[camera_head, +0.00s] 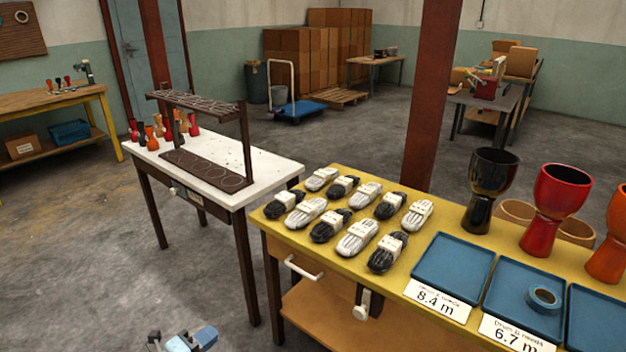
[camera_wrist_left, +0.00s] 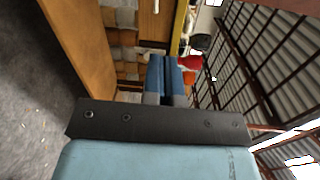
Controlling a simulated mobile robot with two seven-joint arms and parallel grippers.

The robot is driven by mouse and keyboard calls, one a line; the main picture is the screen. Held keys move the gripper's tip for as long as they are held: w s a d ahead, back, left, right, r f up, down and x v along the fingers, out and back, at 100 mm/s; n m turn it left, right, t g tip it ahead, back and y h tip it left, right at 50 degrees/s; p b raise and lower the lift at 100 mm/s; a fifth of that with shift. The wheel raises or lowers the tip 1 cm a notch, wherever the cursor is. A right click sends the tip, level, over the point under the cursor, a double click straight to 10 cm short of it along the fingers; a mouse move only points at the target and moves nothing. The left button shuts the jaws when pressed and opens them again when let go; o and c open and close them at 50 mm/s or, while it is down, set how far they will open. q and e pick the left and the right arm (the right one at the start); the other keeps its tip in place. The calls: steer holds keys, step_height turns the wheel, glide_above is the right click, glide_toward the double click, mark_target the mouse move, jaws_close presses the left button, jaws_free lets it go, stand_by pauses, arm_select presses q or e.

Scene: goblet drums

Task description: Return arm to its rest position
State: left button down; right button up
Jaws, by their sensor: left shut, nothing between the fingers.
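My left gripper (camera_head: 182,342) shows at the bottom edge of the head view, low over the grey floor and in front of the yellow table. Only its light-blue and dark parts show there, cut off by the frame. In the left wrist view its two blue fingers (camera_wrist_left: 166,74) lie side by side, closed, with nothing between them. My right gripper is in neither view.
The yellow table (camera_head: 262,218) holds bundles of rope (camera_head: 357,237), blue trays (camera_head: 452,268) and goblet drums (camera_head: 553,208). A white table (camera_head: 276,171) with a dark rack (camera_head: 247,140) stands left of it. Grey floor (camera_head: 80,260) is clear at left.

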arm_select(q)
steer(key=s+a+n+g+y, duration=0.1)
steer(key=s+n+g+y, duration=0.15)
steer(key=s+n, duration=0.85)
steer(key=s+a+n+g+y, duration=0.15)
steer(key=s+n+y, duration=0.4)
steer(key=s, duration=0.85)
steer(key=w+d+r+n+t+h, duration=0.2)
steer(key=d+r+n, duration=0.1)
steer(key=d+n, duration=0.5)
step_height(320, 180, up, 17)
steer(key=s+y+p, duration=0.1)
steer(key=s+p, duration=0.1)
steer(key=p, duration=2.5)
steer(key=shift+a+m+g, duration=0.3)
steer(key=shift+a+m, duration=0.05)
steer(key=shift+m, duration=0.1)
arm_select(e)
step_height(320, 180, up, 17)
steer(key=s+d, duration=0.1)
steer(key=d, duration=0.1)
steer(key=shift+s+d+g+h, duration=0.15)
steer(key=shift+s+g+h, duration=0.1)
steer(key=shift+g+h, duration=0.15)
